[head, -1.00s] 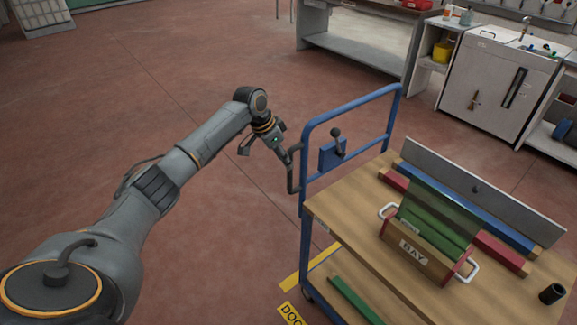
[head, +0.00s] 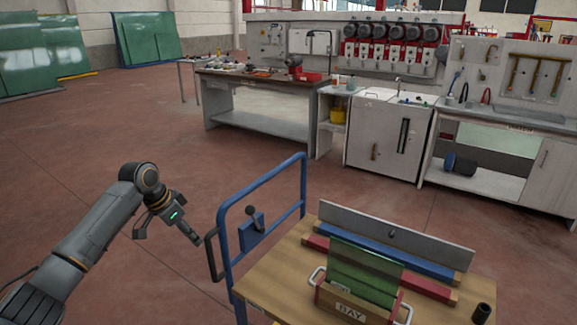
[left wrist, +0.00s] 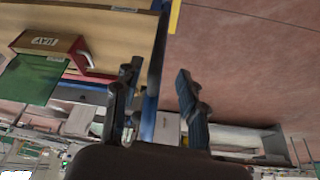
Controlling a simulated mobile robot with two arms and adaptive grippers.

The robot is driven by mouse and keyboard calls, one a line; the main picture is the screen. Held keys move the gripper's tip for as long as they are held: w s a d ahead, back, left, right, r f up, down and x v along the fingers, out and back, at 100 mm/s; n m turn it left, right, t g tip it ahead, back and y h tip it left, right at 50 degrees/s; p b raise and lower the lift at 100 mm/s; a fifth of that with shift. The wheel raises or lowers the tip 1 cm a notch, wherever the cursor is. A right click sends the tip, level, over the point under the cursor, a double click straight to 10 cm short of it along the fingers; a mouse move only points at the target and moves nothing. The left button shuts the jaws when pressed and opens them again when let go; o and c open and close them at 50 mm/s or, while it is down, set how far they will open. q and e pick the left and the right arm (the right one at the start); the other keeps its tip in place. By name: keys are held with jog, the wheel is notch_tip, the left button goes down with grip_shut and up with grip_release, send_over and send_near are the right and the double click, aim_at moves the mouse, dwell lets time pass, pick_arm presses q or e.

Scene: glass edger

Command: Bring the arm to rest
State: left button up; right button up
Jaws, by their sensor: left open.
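My left arm (head: 95,230) reaches in from the lower left in the head view, bent at the elbow. Its gripper (head: 168,238) points down beside the cart's blue frame, apart from the black handle (head: 214,254). In the left wrist view the two dark fingers (left wrist: 160,108) stand wide apart with nothing between them. The blue cart rail shows beyond, between the fingers. My right gripper is in neither view.
The blue-framed cart (head: 228,245) has a lever on a blue plate (head: 251,233). Its wooden top (head: 268,284) holds a BAY box (head: 350,305) with green glass, and red and blue bars. A workbench (head: 265,122) and white cabinet (head: 385,135) stand behind. Floor left of the cart is clear.

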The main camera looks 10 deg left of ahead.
pick_arm(q)
notch_tip(320, 180, down, 22)
jog(key=s+d+n+y, duration=0.1)
jog(key=s+n, duration=0.2)
jog(key=s+d+f+g+y, duration=0.1)
jog(key=s+f, duration=0.4)
jog(key=f, duration=0.3)
jog(key=s+d+f, duration=0.1)
jog(key=s+f, duration=0.4)
jog(key=f, duration=0.4)
jog(key=s+d+f+n+g+y, duration=0.1)
jog(key=s+d+f, duration=0.2)
jog(key=s+f, duration=0.55)
jog(key=s+d+f, duration=0.3)
jog(key=s+f, duration=0.3)
jog(key=s, duration=0.6)
jog(key=s+d+f, duration=0.2)
jog(key=s+d, duration=0.2)
jog(key=s, duration=0.6)
jog(key=s+d+f+g, duration=0.1)
jog(key=s+d+f, duration=0.2)
jog(key=s, duration=0.8)
jog(key=shift+s+d+f+h, duration=0.2)
jog(key=shift+d+h, duration=0.1)
jog(key=shift+d, duration=0.3)
jog(key=shift+w, duration=0.1)
